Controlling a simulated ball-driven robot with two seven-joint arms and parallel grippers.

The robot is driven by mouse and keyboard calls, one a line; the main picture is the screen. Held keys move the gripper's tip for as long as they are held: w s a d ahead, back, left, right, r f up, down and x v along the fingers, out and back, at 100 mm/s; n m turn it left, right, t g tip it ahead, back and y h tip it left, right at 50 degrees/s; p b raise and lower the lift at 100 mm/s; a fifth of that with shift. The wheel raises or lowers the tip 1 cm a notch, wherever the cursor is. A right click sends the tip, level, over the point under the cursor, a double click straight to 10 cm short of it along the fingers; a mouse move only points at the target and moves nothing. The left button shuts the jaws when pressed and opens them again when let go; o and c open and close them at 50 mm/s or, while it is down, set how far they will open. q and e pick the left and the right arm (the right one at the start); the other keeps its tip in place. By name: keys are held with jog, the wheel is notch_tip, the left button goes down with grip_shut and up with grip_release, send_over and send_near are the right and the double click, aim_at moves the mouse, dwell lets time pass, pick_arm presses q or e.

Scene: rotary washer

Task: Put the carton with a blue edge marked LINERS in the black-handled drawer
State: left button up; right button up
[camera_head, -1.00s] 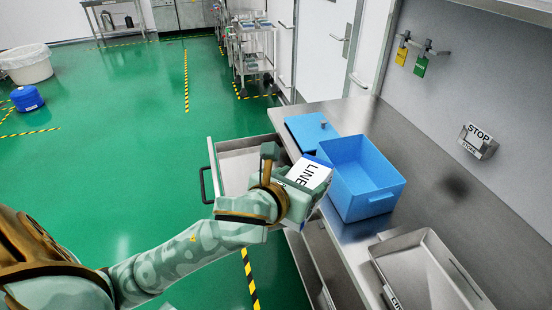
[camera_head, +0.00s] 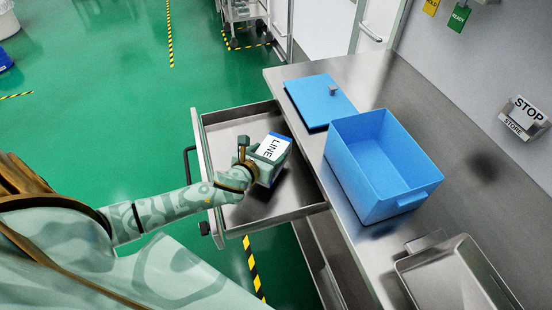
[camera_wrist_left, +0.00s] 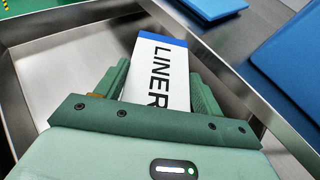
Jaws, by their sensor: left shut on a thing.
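The white carton with a blue edge (camera_head: 271,147) is in my left gripper (camera_head: 256,160). The wrist view shows its lettering, LINER, on the carton (camera_wrist_left: 160,72), with the end of the word hidden. The left gripper's fingers (camera_wrist_left: 160,88) are shut on its two sides. The black-handled drawer (camera_head: 249,220) is pulled open from under the steel bench, with its black handle (camera_head: 190,163) at its left side. The carton and gripper are over the drawer's interior. I cannot tell whether the carton touches the floor of the drawer. My right gripper is not seen.
On the steel bench (camera_head: 385,85) stand an open blue bin (camera_head: 400,185), a flat blue lid (camera_head: 318,100) with a grey knob and a steel tray (camera_head: 450,275). A STOP STORE sign (camera_head: 524,117) is on the wall. The drawer's floor around the carton looks empty.

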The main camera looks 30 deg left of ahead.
aim_at(274, 154)
pick_arm(q)
notch_tip(274, 154, down, 3)
jog(key=shift+r+b, duration=0.1)
jog(key=shift+b, duration=0.35)
jog(key=x, duration=0.1)
jog(key=b+x, duration=0.1)
jog(key=x, duration=0.2)
jog(key=shift+w+r, duration=0.2)
jog(key=shift+r, duration=0.1)
jog(key=shift+f+b, duration=0.3)
jog(key=shift+b, duration=0.05)
jog(key=shift+s+r, duration=0.1)
jog(key=shift+r, duration=0.15)
jog(key=shift+f, duration=0.2)
jog(key=o, duration=1.2)
jog(key=shift+c, duration=0.2)
